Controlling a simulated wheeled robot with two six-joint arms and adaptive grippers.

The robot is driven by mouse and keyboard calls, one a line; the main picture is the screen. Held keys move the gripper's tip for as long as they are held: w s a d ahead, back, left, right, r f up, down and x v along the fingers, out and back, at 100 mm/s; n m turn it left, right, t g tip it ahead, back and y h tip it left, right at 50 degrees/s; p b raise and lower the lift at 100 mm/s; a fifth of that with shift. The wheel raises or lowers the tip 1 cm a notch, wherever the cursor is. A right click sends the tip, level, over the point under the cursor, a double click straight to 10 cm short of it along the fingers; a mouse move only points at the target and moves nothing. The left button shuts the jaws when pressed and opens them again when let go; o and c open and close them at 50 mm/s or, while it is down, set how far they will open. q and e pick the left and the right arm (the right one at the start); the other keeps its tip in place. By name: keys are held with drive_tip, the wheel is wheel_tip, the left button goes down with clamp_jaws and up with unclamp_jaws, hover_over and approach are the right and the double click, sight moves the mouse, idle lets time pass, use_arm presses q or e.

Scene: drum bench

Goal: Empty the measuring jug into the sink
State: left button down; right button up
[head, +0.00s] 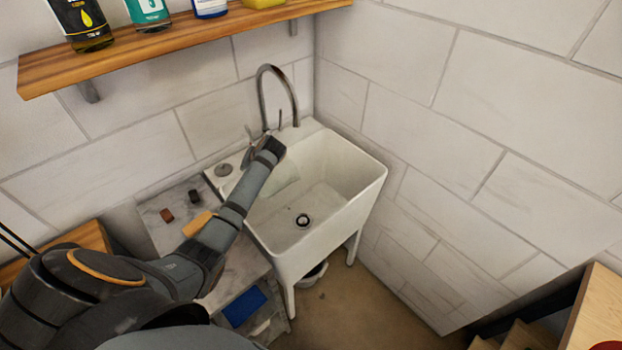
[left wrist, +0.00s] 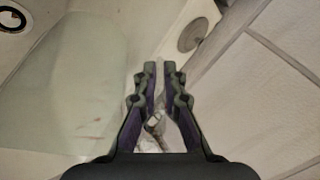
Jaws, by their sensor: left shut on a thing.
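The white sink (head: 340,185) stands in the corner, with its drain (head: 303,220) showing. My left gripper (head: 262,148) is over the back left part of the sink, near the tap. A pale, see-through shape, which looks like the measuring jug (head: 284,178), shows beside the gripper over the basin. In the left wrist view the jug (left wrist: 70,85) is a large greenish clear sheet left of the fingers. The left gripper (left wrist: 157,70) is shut on the jug, though the gripped part is hard to make out. I cannot tell whether liquid is inside. My right gripper is out of view.
A curved metal tap (head: 265,88) rises behind the gripper. A round grey disc (head: 224,170) lies on the sink's ledge. A marble-topped stand (head: 172,228) with small blocks is left of the sink. A wooden shelf (head: 170,45) with bottles hangs above.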

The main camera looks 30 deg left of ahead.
use_arm(q)
drive_tip(key=shift+s+a+r+n+t+h+p, duration=0.1)
drive_tip(key=shift+s+a+n+t+h+p, duration=0.2)
drive_tip(key=shift+a+h+p, duration=0.8)
drive_tip(key=shift+s+a+r+n+t+h+p, duration=0.1)
drive_tip(key=shift+s+a+n+t+h+p, duration=0.4)
drive_tip(key=shift+h+p, duration=1)
drive_tip(key=shift+a+r+t+h+p, duration=0.15)
drive_tip(key=shift+a+h+p, duration=0.75)
drive_tip(key=shift+p, duration=0.95)
